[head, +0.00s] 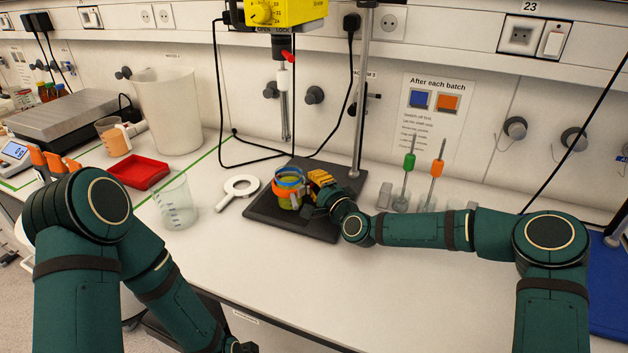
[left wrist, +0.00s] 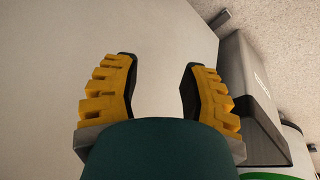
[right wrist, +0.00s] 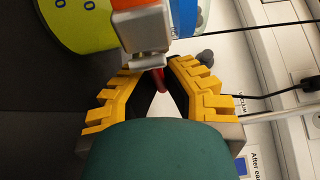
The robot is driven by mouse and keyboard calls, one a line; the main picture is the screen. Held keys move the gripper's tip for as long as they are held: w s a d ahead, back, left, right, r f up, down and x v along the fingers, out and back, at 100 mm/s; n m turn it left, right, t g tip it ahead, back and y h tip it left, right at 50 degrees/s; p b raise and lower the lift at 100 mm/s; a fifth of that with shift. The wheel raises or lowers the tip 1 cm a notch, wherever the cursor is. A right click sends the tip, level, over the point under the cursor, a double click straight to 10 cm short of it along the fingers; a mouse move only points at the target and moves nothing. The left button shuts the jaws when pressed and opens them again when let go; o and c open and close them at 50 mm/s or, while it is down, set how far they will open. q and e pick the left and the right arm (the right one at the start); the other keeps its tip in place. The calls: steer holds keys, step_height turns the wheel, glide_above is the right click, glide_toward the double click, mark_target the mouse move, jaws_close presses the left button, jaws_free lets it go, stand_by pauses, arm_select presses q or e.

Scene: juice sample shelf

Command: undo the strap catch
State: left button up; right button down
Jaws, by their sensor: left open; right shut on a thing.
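A small yellow-green vessel (head: 289,202) stands on a dark base plate (head: 262,225), with a blue ring (head: 291,171) at its top and an orange band around it. In the right wrist view the vessel (right wrist: 80,28) shows at the upper left. Beside it is the grey metal strap catch (right wrist: 143,28) with a red tab (right wrist: 160,80) below. My right gripper (head: 318,184) is at the vessel's right side. In the right wrist view its fingers (right wrist: 160,76) are shut on the red tab. My left gripper (left wrist: 157,72) is open and empty, well away from the vessel.
A stirrer shaft (head: 284,105) hangs above the plate, beside an upright rod (head: 364,90). A white ring-shaped tool (head: 238,190), a glass beaker (head: 176,205) and a red tray (head: 137,172) stand left. Green and orange tools (head: 409,162) stand right. The front bench is clear.

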steer(key=m+h, duration=0.1)
steer(key=h, duration=0.1)
steer(key=m+t+h, duration=0.1)
steer(key=h, duration=0.1)
steer(key=m+t+h, duration=0.1)
steer(key=m+h, duration=0.1)
steer(key=shift+s+d, duration=0.35)
steer(key=shift+s, duration=0.05)
steer(key=shift+s+d+m+t+h+b, duration=0.2)
steer(key=shift+m+h, duration=0.7)
steer(key=shift+h, duration=0.5)
steer(key=shift+s+d+m+t+h+b, duration=0.1)
steer(key=shift+s+d+m+h+b, duration=0.1)
steer(key=shift+m+h, duration=0.95)
steer(key=shift+h, duration=0.45)
steer(key=c, duration=1)
jaws_free()
steer(key=shift+c, duration=0.2)
steer(key=s, duration=0.4)
steer(key=s+a, duration=0.1)
steer(key=s, duration=0.7)
steer(key=shift+a+f, duration=0.2)
steer(key=shift+a, duration=0.1)
